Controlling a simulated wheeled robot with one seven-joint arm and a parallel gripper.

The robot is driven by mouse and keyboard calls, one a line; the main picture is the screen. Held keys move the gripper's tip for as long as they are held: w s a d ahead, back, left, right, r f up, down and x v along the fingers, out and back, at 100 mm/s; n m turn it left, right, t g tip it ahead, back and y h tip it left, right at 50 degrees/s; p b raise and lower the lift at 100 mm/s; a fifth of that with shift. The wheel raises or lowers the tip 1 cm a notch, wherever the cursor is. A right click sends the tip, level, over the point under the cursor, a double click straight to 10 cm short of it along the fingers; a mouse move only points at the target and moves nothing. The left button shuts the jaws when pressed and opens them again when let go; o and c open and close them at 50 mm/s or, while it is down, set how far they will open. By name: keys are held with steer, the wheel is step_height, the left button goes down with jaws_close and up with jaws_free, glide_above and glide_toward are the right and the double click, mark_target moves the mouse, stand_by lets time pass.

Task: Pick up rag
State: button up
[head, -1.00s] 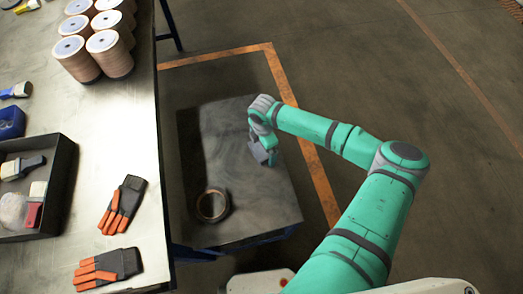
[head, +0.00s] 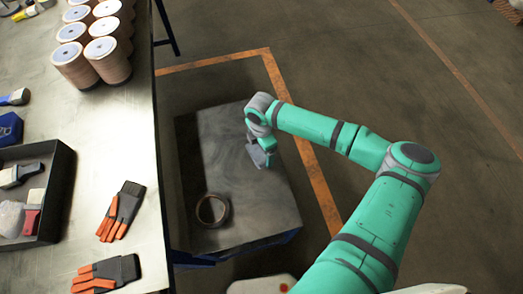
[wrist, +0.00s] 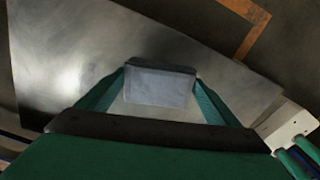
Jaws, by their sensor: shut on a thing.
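The rag is a small grey folded cloth (wrist: 158,86), seen between my two green fingers in the wrist view. My gripper (wrist: 160,92) is shut on it. In the head view my gripper (head: 264,150) points down over the right side of a low dark table (head: 240,205), and the grey rag (head: 258,156) shows at its tips. I cannot tell how far the rag is above the tabletop.
A brown tape roll (head: 211,210) lies on the low table. Open floor lies right.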

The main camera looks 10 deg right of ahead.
mark_target(261, 159)
steer(key=s+r, duration=0.1)
steer(key=r, duration=0.1)
steer(key=s+r, duration=0.2)
steer(key=shift+s+a, duration=0.15)
steer(key=shift+s, duration=0.05)
steer(key=s+a+r, duration=0.1)
steer(key=s+r, duration=0.3)
steer(key=s, duration=0.5)
steer(key=shift+s+r, duration=0.25)
steer(key=shift+r, duration=0.05)
steer(key=shift+o, duration=1)
steer(key=shift+c, duration=0.5)
